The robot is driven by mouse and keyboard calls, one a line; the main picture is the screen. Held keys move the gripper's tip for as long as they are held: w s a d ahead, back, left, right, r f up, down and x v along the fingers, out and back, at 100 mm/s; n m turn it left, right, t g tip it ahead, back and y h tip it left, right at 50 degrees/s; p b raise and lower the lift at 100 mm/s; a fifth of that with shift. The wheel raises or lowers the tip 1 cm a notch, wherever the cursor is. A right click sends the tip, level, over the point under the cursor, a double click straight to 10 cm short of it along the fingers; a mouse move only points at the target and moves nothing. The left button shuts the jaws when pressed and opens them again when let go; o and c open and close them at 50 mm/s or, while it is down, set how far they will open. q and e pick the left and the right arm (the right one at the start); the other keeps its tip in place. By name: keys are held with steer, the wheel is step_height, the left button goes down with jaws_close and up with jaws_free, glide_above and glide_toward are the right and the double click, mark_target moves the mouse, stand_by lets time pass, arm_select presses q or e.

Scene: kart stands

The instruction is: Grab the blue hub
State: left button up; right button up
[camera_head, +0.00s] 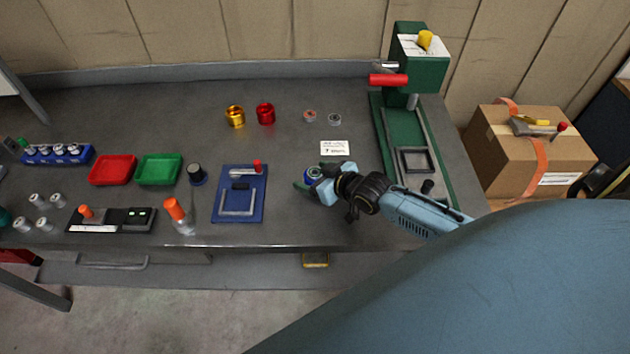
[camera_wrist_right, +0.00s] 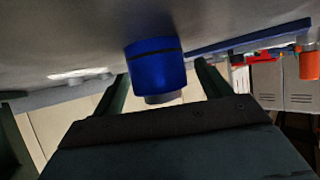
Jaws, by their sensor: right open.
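The blue hub (camera_head: 313,177) stands on the grey table, right of the blue fixture plate, and is partly covered by my gripper in the head view. In the right wrist view, the hub (camera_wrist_right: 157,68) is a blue cylinder with a dark band and a narrower grey end. My right gripper (camera_head: 314,179) is open at the hub. In the wrist view its dark green fingers (camera_wrist_right: 162,80) are on either side of the hub, with a visible gap on each side. My left gripper is not in view.
The blue fixture plate (camera_head: 238,207) lies left of the hub. A white label card (camera_head: 334,148) lies just beyond my gripper.

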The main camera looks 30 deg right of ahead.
steer(key=c, duration=1.2)
steer(key=shift+c, duration=0.5)
